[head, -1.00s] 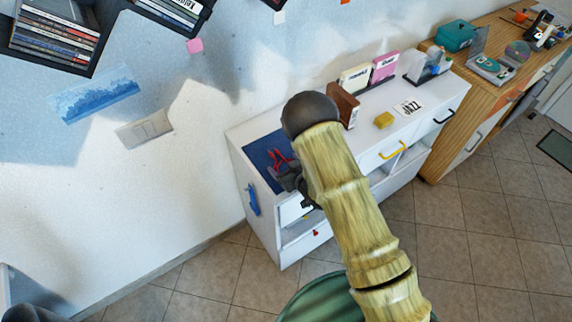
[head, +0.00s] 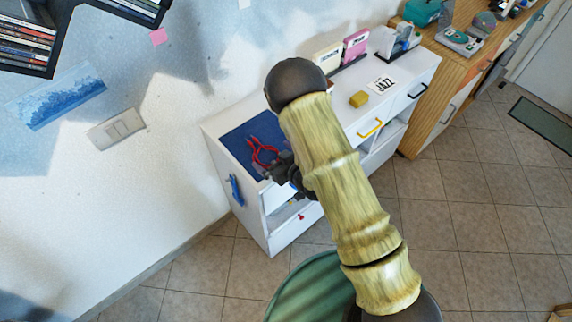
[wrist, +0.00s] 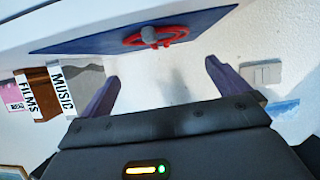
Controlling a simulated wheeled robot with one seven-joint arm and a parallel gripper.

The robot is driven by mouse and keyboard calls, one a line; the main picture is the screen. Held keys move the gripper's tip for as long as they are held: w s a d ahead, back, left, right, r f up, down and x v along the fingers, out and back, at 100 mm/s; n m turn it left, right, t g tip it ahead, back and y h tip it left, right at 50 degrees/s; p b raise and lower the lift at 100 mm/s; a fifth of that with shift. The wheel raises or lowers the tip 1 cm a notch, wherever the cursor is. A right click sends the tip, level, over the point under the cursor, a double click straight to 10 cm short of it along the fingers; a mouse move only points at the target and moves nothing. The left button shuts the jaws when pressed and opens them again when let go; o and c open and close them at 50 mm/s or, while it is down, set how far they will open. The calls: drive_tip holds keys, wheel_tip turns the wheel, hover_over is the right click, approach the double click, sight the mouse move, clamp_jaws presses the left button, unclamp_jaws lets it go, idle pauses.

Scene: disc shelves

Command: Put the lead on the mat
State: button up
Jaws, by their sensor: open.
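A red lead (head: 262,153) with a grey part lies on the blue mat (head: 238,138) on top of the white cabinet. In the wrist view the lead (wrist: 158,36) shows as a red loop with a grey end, lying on the mat (wrist: 95,43). My gripper (wrist: 162,75) is open, with nothing between its two purple-grey fingers, and is apart from the lead. In the head view my gripper (head: 277,174) is beside the lead, at the mat's near edge, partly hidden by my arm.
The white cabinet (head: 290,236) has a yellow block (head: 359,99), a JAZZ card (head: 382,84) and upright dividers on its top. A blue handle (head: 236,190) hangs on its side. A wooden desk (head: 440,80) stands to the right. Tiled floor (head: 480,220) is free in front.

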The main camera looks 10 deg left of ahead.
drive_tip(key=b+v, duration=0.1)
drive_tip(key=v, duration=0.5)
drive_tip(key=shift+d, duration=0.15)
idle(0.5)
drive_tip(key=w+d+r+m+g+h, duration=0.1)
drive_tip(key=d+r+m+h, duration=0.25)
drive_tip(key=d, duration=0.35)
drive_tip(key=w+d+r+m+h, duration=0.2)
drive_tip(key=d+r+h, duration=0.15)
drive_tip(key=d, duration=0.35)
drive_tip(key=s+d+r+m+g+h, duration=0.1)
drive_tip(key=s+d+r+m+g, duration=0.1)
drive_tip(key=s, duration=0.4)
drive_tip(key=s+d+r+m+g+h, duration=0.1)
drive_tip(key=s+d+r+m+g, duration=0.1)
drive_tip(key=s+d+r, duration=0.3)
drive_tip(key=shift+s+d+r+g+h, duration=0.3)
drive_tip(key=shift+s+d+g, duration=0.4)
drive_tip(key=shift+s+d, duration=0.45)
drive_tip(key=shift+w+m, duration=0.15)
drive_tip(key=shift+m, duration=0.1)
